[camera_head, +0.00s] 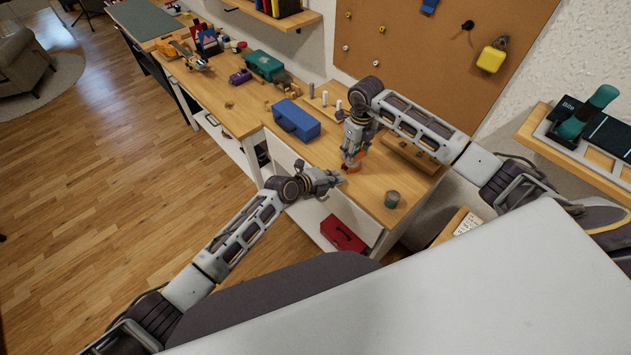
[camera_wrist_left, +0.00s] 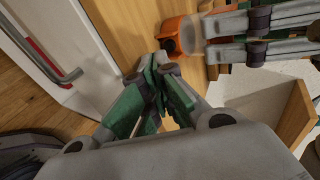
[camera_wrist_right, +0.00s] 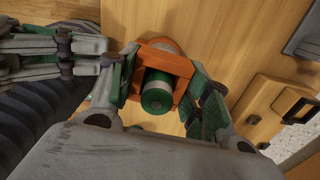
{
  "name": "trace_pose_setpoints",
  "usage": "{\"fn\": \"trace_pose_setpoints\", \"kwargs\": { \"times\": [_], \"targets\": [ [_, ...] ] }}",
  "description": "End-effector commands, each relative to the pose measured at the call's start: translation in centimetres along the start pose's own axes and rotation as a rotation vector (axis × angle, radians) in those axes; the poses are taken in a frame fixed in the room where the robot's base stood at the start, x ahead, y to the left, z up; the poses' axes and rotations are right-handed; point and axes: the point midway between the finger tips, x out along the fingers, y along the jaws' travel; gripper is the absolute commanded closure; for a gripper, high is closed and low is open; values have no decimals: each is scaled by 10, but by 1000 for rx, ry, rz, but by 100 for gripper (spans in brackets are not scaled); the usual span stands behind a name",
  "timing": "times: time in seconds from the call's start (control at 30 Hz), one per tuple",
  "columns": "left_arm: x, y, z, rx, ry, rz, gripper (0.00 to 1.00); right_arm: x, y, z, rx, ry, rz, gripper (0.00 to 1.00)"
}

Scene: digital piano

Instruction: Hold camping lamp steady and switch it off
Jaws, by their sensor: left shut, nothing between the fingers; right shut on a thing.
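The camping lamp is orange with a green and grey middle. In the right wrist view the lamp (camera_wrist_right: 157,92) stands between the fingers of my right gripper (camera_wrist_right: 162,88), which is shut on its orange frame. In the head view the right gripper (camera_head: 352,150) points down and hides most of the lamp (camera_head: 353,167) on the workbench. My left gripper (camera_head: 339,178) is shut and empty, beside the lamp near the bench's front edge. In the left wrist view its fingertips (camera_wrist_left: 161,66) meet, a little apart from the orange lamp base (camera_wrist_left: 178,36). The lamp's switch cannot be made out.
A teal case (camera_head: 264,65) and other items sit farther back. A red box (camera_head: 343,234) is on the lower shelf.

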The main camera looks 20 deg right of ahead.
Motion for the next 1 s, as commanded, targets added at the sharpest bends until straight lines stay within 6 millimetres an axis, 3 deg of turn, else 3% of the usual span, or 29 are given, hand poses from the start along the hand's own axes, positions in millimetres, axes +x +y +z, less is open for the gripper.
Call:
{"fn": "trace_pose_setpoints", "kwargs": {
  "times": [1.0],
  "targets": [
    [-83,1,1,1,-1,1,100,7,-4,-5,5,17,-9,83]
  ]
}}
